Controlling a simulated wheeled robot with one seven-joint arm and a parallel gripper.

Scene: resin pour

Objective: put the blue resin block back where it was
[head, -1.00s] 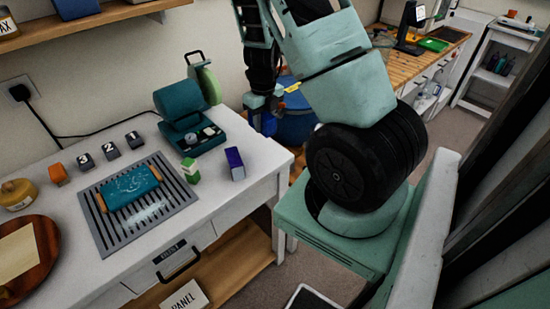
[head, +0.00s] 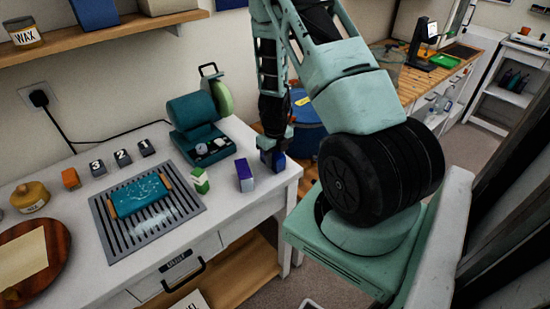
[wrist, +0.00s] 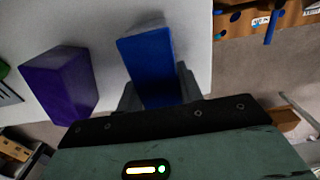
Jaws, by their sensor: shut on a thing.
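The blue resin block (wrist: 148,72) is between the two fingers of my gripper (wrist: 160,92) in the wrist view, with a pale end face at its far side. In the head view my gripper (head: 273,150) points down at the back right corner of the white table, shut on the blue block (head: 279,160). The block is at or just above the tabletop; I cannot tell whether it touches. A purple block (head: 244,175) stands to its left, apart from it, and also shows in the wrist view (wrist: 60,84). A green and white block (head: 200,181) stands further left.
A teal machine (head: 200,130) with a pale green wheel stands behind the blocks. A grey slotted tray (head: 180,220) holds a teal slab with orange ends. Dark blocks marked 1, 2, 3 (head: 122,158) line the back. The table's right edge (head: 292,180) is close to my gripper.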

